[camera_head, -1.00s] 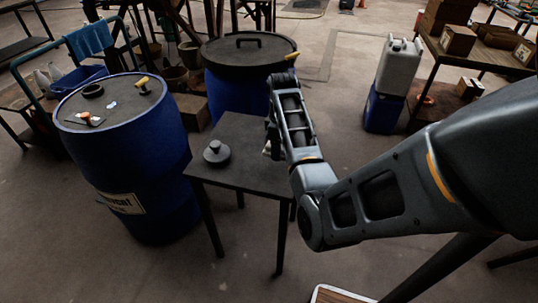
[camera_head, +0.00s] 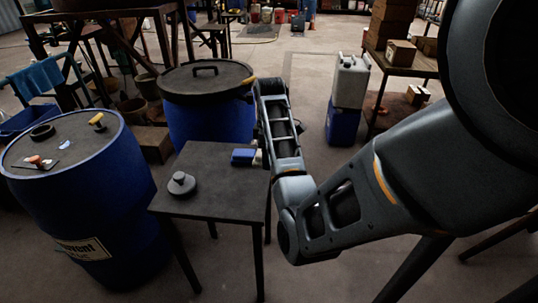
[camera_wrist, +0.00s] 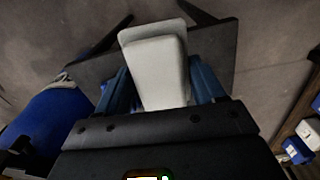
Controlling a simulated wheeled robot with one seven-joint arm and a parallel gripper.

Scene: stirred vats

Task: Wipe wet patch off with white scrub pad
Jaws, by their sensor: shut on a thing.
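In the wrist view my gripper (camera_wrist: 160,78) is shut on the white scrub pad (camera_wrist: 155,52). The pale, thick pad sticks out beyond the fingers, over the dark top of a small table (camera_wrist: 215,55). In the head view my arm reaches past the right side of this table (camera_head: 215,208), toward the lidded blue vat (camera_head: 198,122). My fingers and the pad cannot be made out there. I cannot make out a wet patch for certain in either view.
A dark round knobbed piece (camera_head: 181,185) and a blue-and-white item (camera_head: 246,157) are on the small table. A blue drum (camera_head: 85,205) with loose items on top stands at left. A white canister (camera_head: 350,82) stands on a blue one at right.

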